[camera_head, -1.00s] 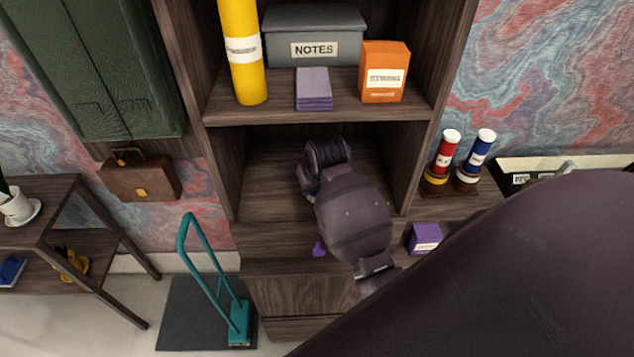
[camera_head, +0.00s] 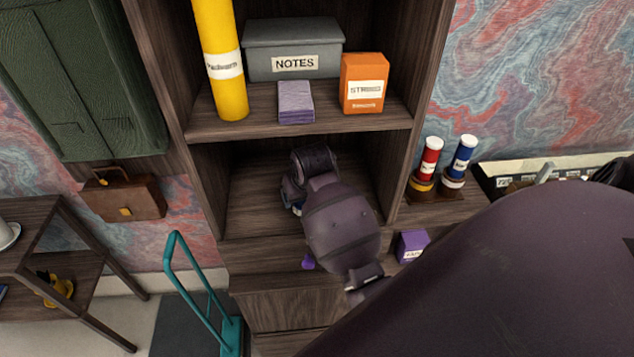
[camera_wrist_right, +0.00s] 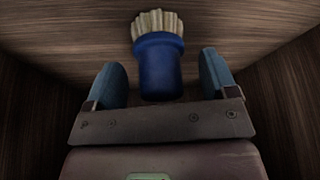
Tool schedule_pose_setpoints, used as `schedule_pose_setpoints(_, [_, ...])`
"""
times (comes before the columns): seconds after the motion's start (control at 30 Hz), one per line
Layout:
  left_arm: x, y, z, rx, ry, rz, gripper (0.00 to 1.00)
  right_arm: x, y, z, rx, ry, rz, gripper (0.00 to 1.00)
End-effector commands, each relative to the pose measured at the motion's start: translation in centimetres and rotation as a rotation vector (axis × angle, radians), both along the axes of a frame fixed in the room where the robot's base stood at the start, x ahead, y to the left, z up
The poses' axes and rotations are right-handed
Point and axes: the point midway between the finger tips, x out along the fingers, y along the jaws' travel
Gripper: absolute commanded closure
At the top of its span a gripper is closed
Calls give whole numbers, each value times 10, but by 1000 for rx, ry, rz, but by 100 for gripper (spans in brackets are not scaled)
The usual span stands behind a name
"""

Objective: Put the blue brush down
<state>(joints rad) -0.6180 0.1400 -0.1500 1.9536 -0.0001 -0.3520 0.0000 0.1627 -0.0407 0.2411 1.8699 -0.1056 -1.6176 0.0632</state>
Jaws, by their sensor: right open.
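The blue brush (camera_wrist_right: 158,68), with a blue handle and pale bristles, shows in the right wrist view. It is inside the wooden compartment, bristles pointing away from my wrist. My right gripper (camera_wrist_right: 161,62) is open, one finger on each side of the brush, with a visible gap to both fingers. Whether the brush rests fully on the wooden surface is hard to tell. In the head view my right arm reaches into the lower shelf compartment (camera_head: 245,205) and hides most of the gripper and brush. My left gripper is not in view.
Above are a yellow tube (camera_head: 220,75), a grey NOTES box (camera_head: 293,50), purple pads (camera_head: 295,102) and an orange box (camera_head: 363,85). A purple box (camera_head: 411,245) and red and blue tubes stand right. A teal handle (camera_head: 185,275) stands left. Compartment walls flank my gripper.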

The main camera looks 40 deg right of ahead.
Motion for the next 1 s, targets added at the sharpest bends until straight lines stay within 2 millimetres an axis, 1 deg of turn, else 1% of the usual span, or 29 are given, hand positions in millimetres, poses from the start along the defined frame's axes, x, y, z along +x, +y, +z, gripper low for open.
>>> schedule_pose_setpoints(0.1, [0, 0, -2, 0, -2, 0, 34, -8, 2, 19, -1, -4, 0, 21])
schedule_pose_setpoints(0.17, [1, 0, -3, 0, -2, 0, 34, -22, 6, 14, 1, 2, -1, 21])
schedule_pose_setpoints(0.3, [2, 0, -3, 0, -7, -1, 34, -48, 14, 14, -1, 1, 0, 21])
schedule_pose_setpoints(0.5, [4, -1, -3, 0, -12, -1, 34, -83, 24, 14, 0, 1, -1, 21])
schedule_pose_setpoints(0.6, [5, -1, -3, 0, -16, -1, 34, -97, 29, 15, 1, 1, 0, 21])
schedule_pose_setpoints(0.8, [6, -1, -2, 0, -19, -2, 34, -116, 34, 15, -1, 1, 0, 21])
schedule_pose_setpoints(1.0, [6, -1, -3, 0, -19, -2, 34, -122, 36, 16, -1, 0, 0, 21])
